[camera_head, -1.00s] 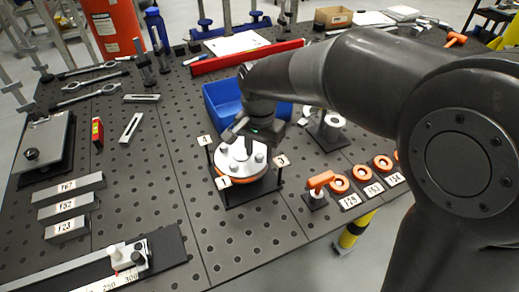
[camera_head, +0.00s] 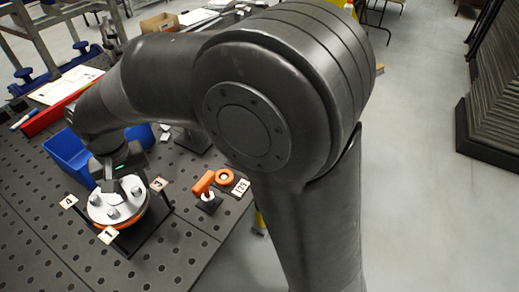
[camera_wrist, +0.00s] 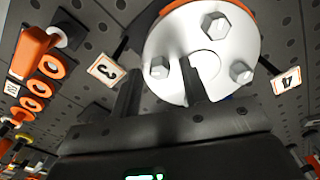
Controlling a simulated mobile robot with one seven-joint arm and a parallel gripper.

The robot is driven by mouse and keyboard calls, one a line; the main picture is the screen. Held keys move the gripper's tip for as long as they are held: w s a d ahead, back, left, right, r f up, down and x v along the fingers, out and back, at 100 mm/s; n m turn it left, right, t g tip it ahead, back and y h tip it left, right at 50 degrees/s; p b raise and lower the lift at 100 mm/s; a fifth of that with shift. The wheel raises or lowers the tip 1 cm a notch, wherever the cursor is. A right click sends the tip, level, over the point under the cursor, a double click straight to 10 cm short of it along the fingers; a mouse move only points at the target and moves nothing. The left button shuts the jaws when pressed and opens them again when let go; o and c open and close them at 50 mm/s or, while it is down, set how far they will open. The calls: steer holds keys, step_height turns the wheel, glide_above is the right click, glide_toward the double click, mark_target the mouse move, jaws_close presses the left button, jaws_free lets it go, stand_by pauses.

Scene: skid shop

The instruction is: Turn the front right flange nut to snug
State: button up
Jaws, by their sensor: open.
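The round silver flange (camera_head: 121,211) with an orange rim sits on a dark base plate, with several hex nuts on its top. Number tags 4 (camera_head: 68,201), 1 (camera_head: 108,235) and 3 (camera_head: 158,184) stand around it. My gripper (camera_head: 126,186) is over the flange's far side, pointing down, and hides part of it. In the wrist view my gripper (camera_wrist: 160,68) is open, and one nut (camera_wrist: 159,67) shows between its fingers. I cannot tell whether they touch it. Two other nuts (camera_wrist: 215,25) (camera_wrist: 241,72) are clear of the fingers. Which is the front right one is unclear.
A blue bin (camera_head: 68,158) stands just behind the flange. Several orange rings (camera_wrist: 45,86) show in the wrist view. Perforated table top (camera_head: 40,250) is free at front left.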

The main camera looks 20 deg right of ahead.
mark_target(138, 188)
steer(key=n, duration=0.6)
steer(key=shift+s+f, duration=0.15)
steer(key=n, duration=0.5)
step_height(138, 188, up, 12)
steer(key=f, duration=0.1)
steer(key=s+d+m+t, duration=0.1)
steer(key=d+m, duration=0.3)
steer(key=d, duration=0.5)
steer(key=s+d+m+t, duration=0.2)
steer(key=s+d+m, duration=0.2)
steer(key=d, duration=0.6)
steer(key=s+d+m+t, duration=0.1)
steer(key=s+d+m, duration=0.1)
steer(key=d, duration=0.7)
steer(key=shift+s+d+r+m+t+y, duration=0.25)
steer(key=shift+d+m+t+y, duration=0.05)
steer(key=shift+m, duration=0.6)
steer(key=shift+s+d+f+m+t, duration=0.15)
steer(key=shift+s+d+f+m, duration=0.25)
steer(key=shift+s+d, duration=0.25)
steer(key=shift+s+d+f+m+t, duration=0.2)
steer(key=shift+s+d+f+m, duration=0.1)
steer(key=shift+s+d+m, duration=0.3)
steer(key=shift+s+d+f+m+t, duration=0.15)
steer(key=shift+s+d+f+m, duration=0.25)
steer(key=shift+s+d, duration=0.25)
